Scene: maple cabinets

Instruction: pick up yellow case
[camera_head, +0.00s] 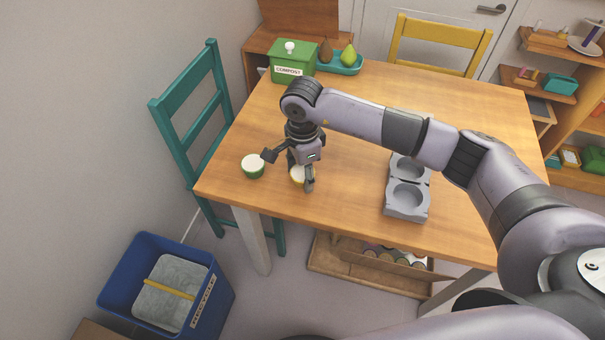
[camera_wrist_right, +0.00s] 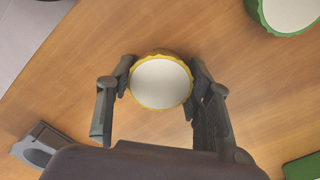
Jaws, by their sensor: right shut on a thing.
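The yellow case (camera_head: 297,176) is a small round cup with a white top and a yellow fluted rim. In the head view it stands near the table's left front, partly hidden by my right gripper (camera_head: 290,176). In the right wrist view the yellow case (camera_wrist_right: 161,82) sits between the two fingers of my right gripper (camera_wrist_right: 160,84), which are shut on its sides. Whether it is lifted off the table is hard to tell. My left gripper is not in view.
A green case (camera_head: 253,171) stands just left of the gripper. A grey tray (camera_head: 407,214) with round hollows lies to the right. A green compost bin (camera_head: 292,72) and a teal fruit dish (camera_head: 340,69) are at the back. The table's right back is clear.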

